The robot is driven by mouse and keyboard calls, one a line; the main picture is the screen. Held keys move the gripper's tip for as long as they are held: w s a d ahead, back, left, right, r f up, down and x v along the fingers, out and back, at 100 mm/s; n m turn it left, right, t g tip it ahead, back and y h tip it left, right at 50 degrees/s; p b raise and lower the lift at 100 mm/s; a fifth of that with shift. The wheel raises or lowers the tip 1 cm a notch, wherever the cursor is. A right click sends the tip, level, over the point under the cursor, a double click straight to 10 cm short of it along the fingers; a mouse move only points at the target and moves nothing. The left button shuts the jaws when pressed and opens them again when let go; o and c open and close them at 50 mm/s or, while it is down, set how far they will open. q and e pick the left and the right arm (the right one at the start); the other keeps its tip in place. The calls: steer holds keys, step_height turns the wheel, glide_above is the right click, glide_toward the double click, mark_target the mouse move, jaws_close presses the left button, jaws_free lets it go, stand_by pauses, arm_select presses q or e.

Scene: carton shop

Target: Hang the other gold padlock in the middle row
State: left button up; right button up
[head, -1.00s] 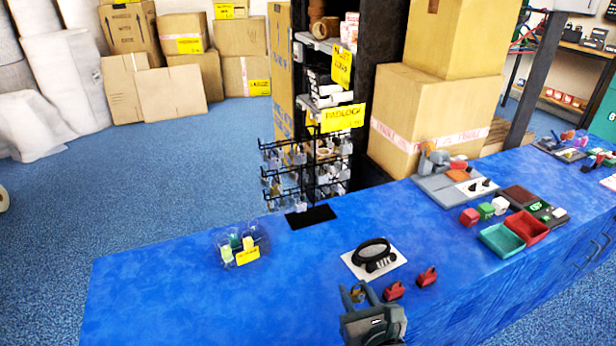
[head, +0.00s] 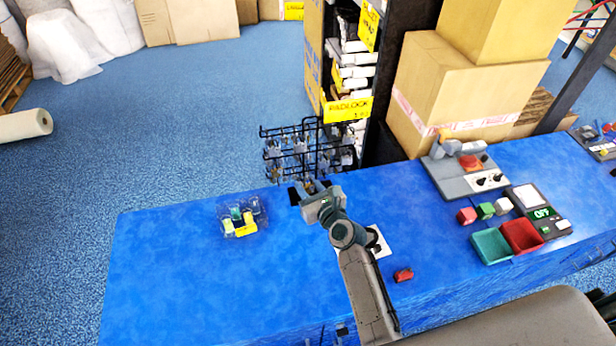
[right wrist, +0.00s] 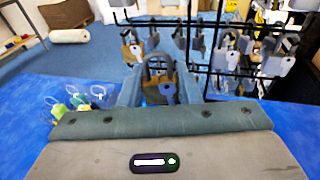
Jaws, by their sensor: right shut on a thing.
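My right gripper (head: 310,188) is in front of the black wire padlock rack (head: 268,153) at the back edge of the blue counter. In the right wrist view the gripper (right wrist: 160,92) is shut on a gold padlock (right wrist: 157,90), held upright with its dark shackle up. The rack's bars and hooks (right wrist: 205,69) are just beyond it. Another gold padlock (right wrist: 131,49) hangs on the rack, up and left of the held one. Several grey padlocks (right wrist: 277,60) hang to the right. My left gripper is not in view.
A clear tray (head: 261,212) with green and yellow items stands on the counter left of my gripper. The yellow PADLOCK sign (head: 347,109) and shelf are above and right of the rack. A red item (head: 403,274) lies right of my arm. The left counter is clear.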

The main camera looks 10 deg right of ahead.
steer(key=shift+w+f, duration=0.1)
steer(key=shift+w, duration=0.2)
steer(key=shift+w+f+b, duration=0.2)
steer(key=shift+w+b, duration=0.9)
steer(key=shift+w, duration=0.75)
steer(key=shift+w+f+b, duration=0.15)
steer(key=shift+w+b, duration=0.9)
steer(key=shift+w, duration=0.75)
steer(key=shift+w+r, duration=0.1)
steer(key=shift+r+p, duration=0.2)
steer(key=shift+p, duration=0.15)
steer(key=shift+w+r, duration=0.1)
